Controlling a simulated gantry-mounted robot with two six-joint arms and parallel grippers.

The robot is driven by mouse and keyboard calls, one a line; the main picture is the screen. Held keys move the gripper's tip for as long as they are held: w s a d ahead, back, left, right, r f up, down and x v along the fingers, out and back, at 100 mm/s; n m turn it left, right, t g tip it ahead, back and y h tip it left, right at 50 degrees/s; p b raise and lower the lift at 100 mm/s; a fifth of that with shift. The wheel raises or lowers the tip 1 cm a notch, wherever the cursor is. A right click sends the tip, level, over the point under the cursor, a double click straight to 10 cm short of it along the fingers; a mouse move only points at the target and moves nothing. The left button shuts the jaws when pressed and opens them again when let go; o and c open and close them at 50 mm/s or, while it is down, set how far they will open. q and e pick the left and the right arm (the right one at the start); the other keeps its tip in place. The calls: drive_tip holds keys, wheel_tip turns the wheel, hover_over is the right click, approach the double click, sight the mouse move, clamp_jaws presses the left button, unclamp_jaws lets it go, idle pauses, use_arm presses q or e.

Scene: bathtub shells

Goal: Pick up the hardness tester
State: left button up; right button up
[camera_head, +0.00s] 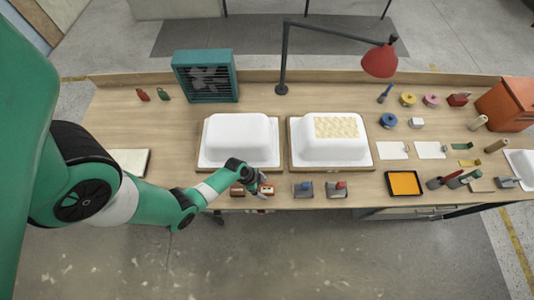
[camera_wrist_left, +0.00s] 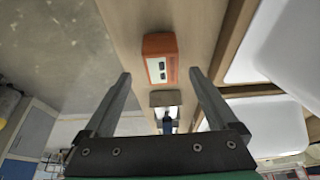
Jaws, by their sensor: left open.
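A small orange box-shaped device (camera_wrist_left: 160,58) with a pale face and dark display windows lies ahead of my left gripper (camera_wrist_left: 159,78) in the left wrist view. It looks like the hardness tester, though I cannot read a label. In the head view, an orange device (camera_head: 267,189) sits at the bench's front edge, beside the left gripper (camera_head: 260,186), which partly covers that spot. The left gripper is open, its fingers apart with nothing held between them. My right gripper is not in view.
Another small orange-brown device (camera_head: 237,191) is left of the gripper. Grey-based devices with a blue top (camera_head: 303,189) and a red top (camera_head: 336,189) stand to the right. Two white tub shells (camera_head: 240,138) (camera_head: 330,140) sit close behind on wooden boards. A red lamp (camera_head: 380,61) overhangs the bench.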

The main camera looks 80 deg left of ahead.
sight(265, 189)
use_arm(q)
drive_tip(key=b+x, duration=0.2)
drive_tip(key=x, duration=0.2)
drive_tip(key=shift+s+a+f+b, duration=0.15)
drive_tip(key=shift+f+b, duration=0.1)
drive_tip(key=shift+b, duration=0.15)
drive_tip(key=shift+w+f, duration=0.25)
drive_tip(key=shift+f, duration=0.1)
clamp_jaws()
drive_tip(key=shift+r, duration=0.15)
wheel_tip(265, 189, up, 3)
drive_tip(key=shift+r+p, duration=0.1)
drive_tip(key=shift+p, duration=0.9)
drive_tip(key=s+d+r+p, duration=0.5)
drive_tip(key=s+d+r, duration=0.3)
drive_tip(key=d, duration=0.3)
drive_tip(key=shift+v, duration=0.85)
